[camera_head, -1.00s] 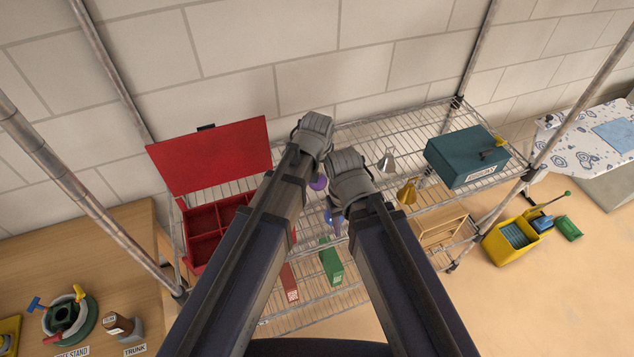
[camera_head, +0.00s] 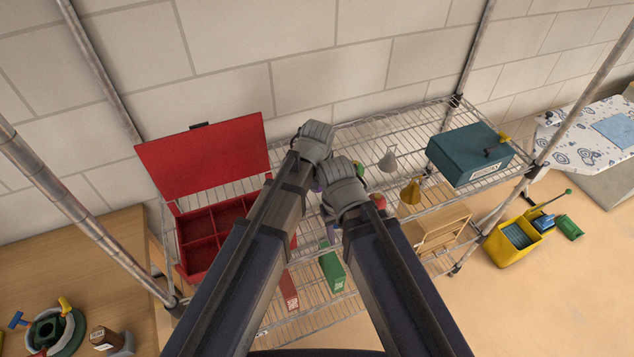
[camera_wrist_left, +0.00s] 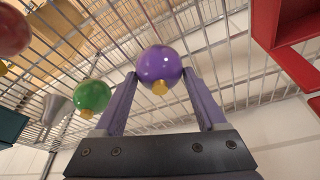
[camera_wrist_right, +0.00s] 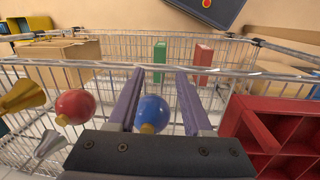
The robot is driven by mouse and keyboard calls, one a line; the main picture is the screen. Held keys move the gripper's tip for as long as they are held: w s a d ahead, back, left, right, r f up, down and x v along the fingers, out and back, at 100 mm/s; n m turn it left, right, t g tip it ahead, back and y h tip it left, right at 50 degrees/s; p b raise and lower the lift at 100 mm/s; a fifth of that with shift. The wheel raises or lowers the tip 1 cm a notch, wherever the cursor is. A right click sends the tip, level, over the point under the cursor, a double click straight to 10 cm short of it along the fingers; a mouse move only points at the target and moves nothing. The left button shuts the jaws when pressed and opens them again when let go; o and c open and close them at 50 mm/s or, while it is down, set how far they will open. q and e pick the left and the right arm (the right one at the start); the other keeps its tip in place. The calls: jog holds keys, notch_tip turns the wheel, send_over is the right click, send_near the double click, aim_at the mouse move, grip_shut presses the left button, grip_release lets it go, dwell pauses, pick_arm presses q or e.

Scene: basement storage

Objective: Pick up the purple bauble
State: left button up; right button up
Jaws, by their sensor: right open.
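The purple bauble (camera_wrist_left: 160,66) has a gold cap and shows in the left wrist view between the fingertips of my left gripper (camera_wrist_left: 160,76). Those fingers are apart, one on each side of it; whether either touches it I cannot tell. In the head view the bauble is mostly hidden behind my grippers. My right gripper (camera_wrist_right: 159,73) is open, with a blue bauble (camera_wrist_right: 153,112) showing between its fingers in the right wrist view.
A green bauble (camera_wrist_left: 91,95) and a red bauble (camera_wrist_right: 76,106) are close by. The wire shelf (camera_head: 405,147) also carries an open red compartment box (camera_head: 203,221), a teal box (camera_head: 466,156), and silver (camera_head: 388,160) and gold (camera_head: 410,190) cone-shaped items. My two arms are very close together.

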pick_arm(q)
jog(key=shift+c, duration=1.4)
jog(key=shift+r, duration=0.15)
pick_arm(e)
jog(key=shift+r, duration=0.2)
